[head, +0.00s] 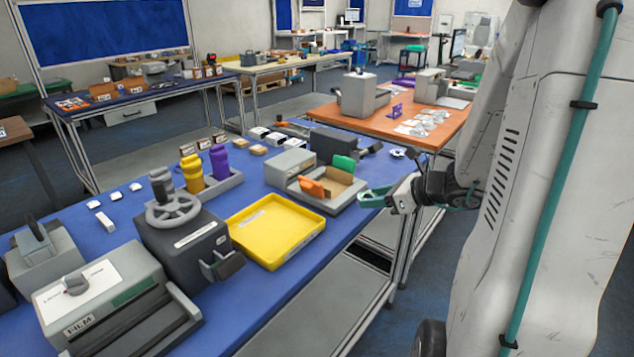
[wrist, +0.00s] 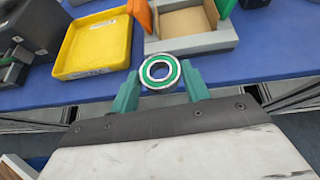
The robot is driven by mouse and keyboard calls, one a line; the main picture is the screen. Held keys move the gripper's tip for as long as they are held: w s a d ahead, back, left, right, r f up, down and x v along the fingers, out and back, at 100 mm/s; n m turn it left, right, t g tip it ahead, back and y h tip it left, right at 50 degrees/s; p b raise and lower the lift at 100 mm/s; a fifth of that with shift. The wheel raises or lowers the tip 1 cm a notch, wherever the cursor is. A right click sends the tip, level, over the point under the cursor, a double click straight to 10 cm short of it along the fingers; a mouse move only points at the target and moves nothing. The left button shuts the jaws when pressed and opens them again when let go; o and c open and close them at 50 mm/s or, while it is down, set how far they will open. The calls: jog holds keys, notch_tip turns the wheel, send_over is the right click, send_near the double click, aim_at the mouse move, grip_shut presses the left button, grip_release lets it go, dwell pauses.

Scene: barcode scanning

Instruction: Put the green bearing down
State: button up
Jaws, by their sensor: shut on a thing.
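The green bearing (wrist: 160,73) is a steel ring with a green inner band, seen in the wrist view. My gripper (wrist: 160,85) is shut on it, with one green finger on each side. In the head view my gripper (head: 375,198) is off the front edge of the blue table (head: 330,222), to the right of the grey scanner station. The bearing cannot be made out in the head view.
A yellow tray (head: 277,230) lies on the blue table, left of a grey station (head: 292,165) with an orange flap (head: 312,187), a green flap (head: 343,163) and a cardboard-coloured bay. A dark machine with a handwheel (head: 173,209) stands further left. An orange table (head: 441,122) stands behind.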

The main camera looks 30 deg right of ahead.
send_over(334, 193)
jog(key=shift+s+f, duration=0.2)
jog(key=shift+f, duration=0.45)
jog(key=shift+w+f, duration=0.15)
jog(key=shift+f, duration=0.75)
jog(key=shift+w+f, duration=0.15)
jog(key=shift+f, duration=0.75)
jog(key=shift+f, duration=0.1)
jog(key=o, duration=0.8)
jog(key=shift+c, duration=0.2)
